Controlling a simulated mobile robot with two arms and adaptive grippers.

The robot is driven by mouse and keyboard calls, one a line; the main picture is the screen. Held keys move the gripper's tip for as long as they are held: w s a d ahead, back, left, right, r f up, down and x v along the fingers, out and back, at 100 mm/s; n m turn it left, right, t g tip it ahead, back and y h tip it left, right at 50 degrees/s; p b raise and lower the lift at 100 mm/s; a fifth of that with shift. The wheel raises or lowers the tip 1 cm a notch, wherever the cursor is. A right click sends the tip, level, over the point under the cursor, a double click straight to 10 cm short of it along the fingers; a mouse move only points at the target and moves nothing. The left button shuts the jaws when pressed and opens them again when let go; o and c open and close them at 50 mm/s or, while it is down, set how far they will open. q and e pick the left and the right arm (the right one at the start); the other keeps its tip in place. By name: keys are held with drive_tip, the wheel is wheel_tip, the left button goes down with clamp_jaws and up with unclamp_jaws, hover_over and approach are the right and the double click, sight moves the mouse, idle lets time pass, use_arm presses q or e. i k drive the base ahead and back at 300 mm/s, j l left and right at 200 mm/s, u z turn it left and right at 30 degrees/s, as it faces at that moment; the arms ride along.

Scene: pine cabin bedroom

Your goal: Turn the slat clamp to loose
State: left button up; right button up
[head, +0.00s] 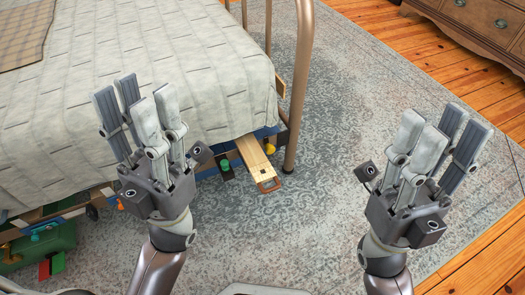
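Low at the bed's near corner, a wooden slat (252,158) with an orange-brown end juts out from under the cover. A green knob (226,170) sits just left of the slat and a yellow knob (270,149) just right of it. I cannot tell which part is the slat clamp, nor how it is set. My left gripper (137,100) is open and empty, in front of the bed and left of the slat. My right gripper (440,130) is open and empty over the rug, well right of the slat. Neither touches the slat or knobs.
The bed (205,65) has a pale quilt and a metal post (299,100) beside the slat. The rug (290,235) is clear in front. A wooden dresser (487,18) stands at upper right.

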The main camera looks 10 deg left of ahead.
sight(270, 149)
drive_tip(key=l+u, duration=0.25)
drive_tip(key=u, duration=0.25)
drive_tip(key=k+l+u, duration=0.15)
drive_tip(key=u, duration=0.35)
drive_tip(key=k+l+u, duration=0.1)
drive_tip(key=l+u, duration=0.15)
drive_tip(key=u, duration=0.25)
drive_tip(key=l, duration=0.15)
drive_tip(key=i, duration=0.35)
